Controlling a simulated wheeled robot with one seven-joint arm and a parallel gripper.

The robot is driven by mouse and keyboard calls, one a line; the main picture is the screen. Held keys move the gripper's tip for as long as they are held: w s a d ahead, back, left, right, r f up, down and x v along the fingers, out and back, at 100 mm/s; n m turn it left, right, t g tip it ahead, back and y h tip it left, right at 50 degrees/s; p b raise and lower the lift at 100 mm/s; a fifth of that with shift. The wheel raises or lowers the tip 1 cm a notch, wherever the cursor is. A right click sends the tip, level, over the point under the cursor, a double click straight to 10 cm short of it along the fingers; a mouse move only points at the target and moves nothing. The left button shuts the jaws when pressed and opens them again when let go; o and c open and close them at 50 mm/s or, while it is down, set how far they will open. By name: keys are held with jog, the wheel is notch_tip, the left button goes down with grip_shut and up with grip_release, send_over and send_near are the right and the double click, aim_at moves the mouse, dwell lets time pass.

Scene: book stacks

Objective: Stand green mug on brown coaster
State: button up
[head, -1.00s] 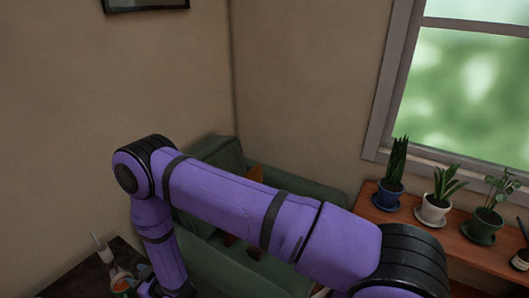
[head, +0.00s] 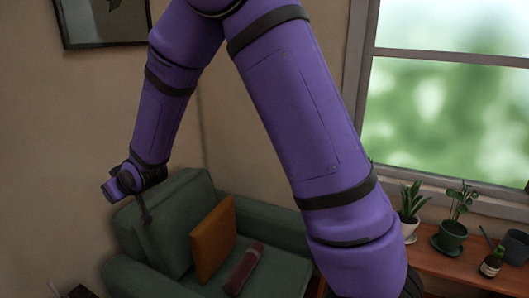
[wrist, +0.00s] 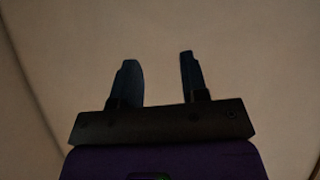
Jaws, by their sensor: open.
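Neither the green mug nor the brown coaster can be made out in either view. My gripper (wrist: 159,62) shows in the wrist view with its two dark fingers apart and nothing between them. Only a plain beige wall fills the wrist view beyond the fingers. In the head view my purple arm is raised across the middle, and its wrist end hangs in front of the green armchair's back at left.
A green armchair (head: 160,232) holds an orange cushion (head: 213,240) and a dark red object (head: 244,268). A wooden shelf (head: 452,268) under the window bears potted plants (head: 452,232) and a dark bottle (head: 492,262). A dark surface's corner (head: 80,291) shows at lower left.

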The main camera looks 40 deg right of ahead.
jog(key=s+d+r+m+g+h, duration=0.2)
jog(key=s+d+r+h, duration=0.1)
jog(key=s+d+r, duration=1.15)
jog(key=s+d+r+m+g, duration=0.1)
jog(key=s+d, duration=0.1)
jog(key=s, duration=0.6)
jog(key=s+d+r+g, duration=0.1)
jog(key=s+d, duration=0.1)
jog(key=s, duration=0.5)
jog(key=s+d+r+m+g+h, duration=0.1)
jog(key=s+d, duration=0.2)
jog(key=s, duration=0.5)
jog(key=shift+s+r+m, duration=0.25)
jog(key=shift+s+m, duration=0.05)
jog(key=shift+s, duration=0.05)
